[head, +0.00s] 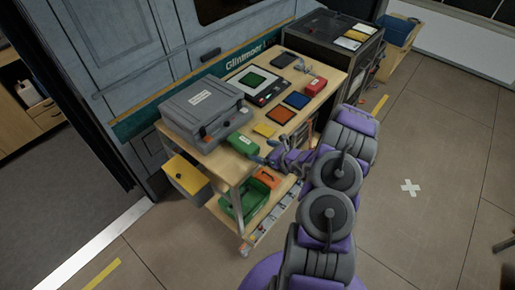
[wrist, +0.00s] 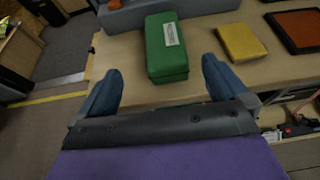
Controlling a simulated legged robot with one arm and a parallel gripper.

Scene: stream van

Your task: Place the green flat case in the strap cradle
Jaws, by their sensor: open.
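The green flat case (head: 243,145), with a white label on top, lies on the near edge of the wooden cart top. In the wrist view the green case (wrist: 166,50) lies just ahead of and between the blue fingertips. My gripper (head: 265,152) is at the cart's near edge beside the case. In the wrist view my gripper (wrist: 160,85) is open, with nothing between its fingers. I cannot identify the strap cradle for certain; a pale-framed board with a green square (head: 254,82) lies farther back on the cart.
A big grey case (head: 205,105) stands behind the green case. A yellow block (head: 264,130), an orange pad (head: 281,115), a blue pad (head: 297,100) and a red box (head: 314,88) lie to its right. A green crate (head: 233,208) is on the lower shelf.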

